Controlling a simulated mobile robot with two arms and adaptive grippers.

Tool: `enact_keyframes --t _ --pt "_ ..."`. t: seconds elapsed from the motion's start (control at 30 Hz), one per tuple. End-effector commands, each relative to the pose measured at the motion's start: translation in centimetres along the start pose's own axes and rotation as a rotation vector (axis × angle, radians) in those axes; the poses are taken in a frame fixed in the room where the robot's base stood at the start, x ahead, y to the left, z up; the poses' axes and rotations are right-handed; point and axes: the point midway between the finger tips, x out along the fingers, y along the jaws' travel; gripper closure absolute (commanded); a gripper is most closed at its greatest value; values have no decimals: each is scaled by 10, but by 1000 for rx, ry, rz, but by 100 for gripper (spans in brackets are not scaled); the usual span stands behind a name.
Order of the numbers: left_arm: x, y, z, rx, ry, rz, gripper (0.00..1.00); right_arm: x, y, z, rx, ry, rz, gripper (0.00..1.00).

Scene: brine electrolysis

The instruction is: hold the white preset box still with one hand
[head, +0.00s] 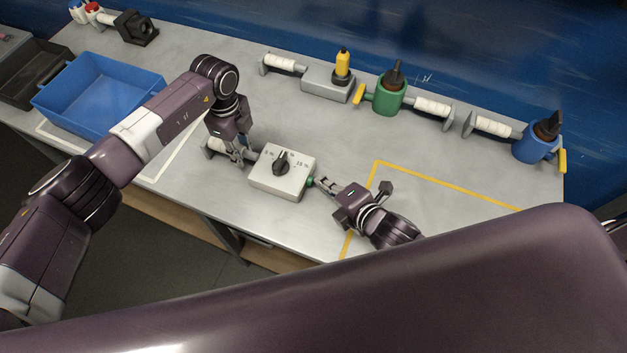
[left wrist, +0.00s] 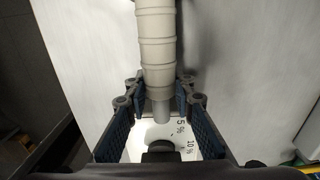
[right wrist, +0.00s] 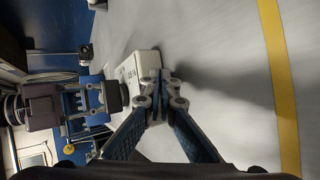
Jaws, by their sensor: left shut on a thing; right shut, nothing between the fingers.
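My right gripper (head: 326,184) is shut and empty, just right of the box. In the right wrist view its fingertips (right wrist: 160,90) meet in front of the box (right wrist: 140,66).
A blue tray (head: 62,101) stands at the left. Along the back are a grey unit with a yellow top (head: 326,82), a green device (head: 386,99) and a blue device (head: 535,148), with white handles. Yellow tape (head: 450,185) marks a clear area at right.

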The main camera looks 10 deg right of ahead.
Motion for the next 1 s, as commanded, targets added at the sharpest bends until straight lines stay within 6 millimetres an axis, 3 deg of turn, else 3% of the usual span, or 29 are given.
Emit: enact_keyframes --t 1.0 --pt "0 0 -1 2 2 -1 100 4 2 -3 -1 1 0 100"
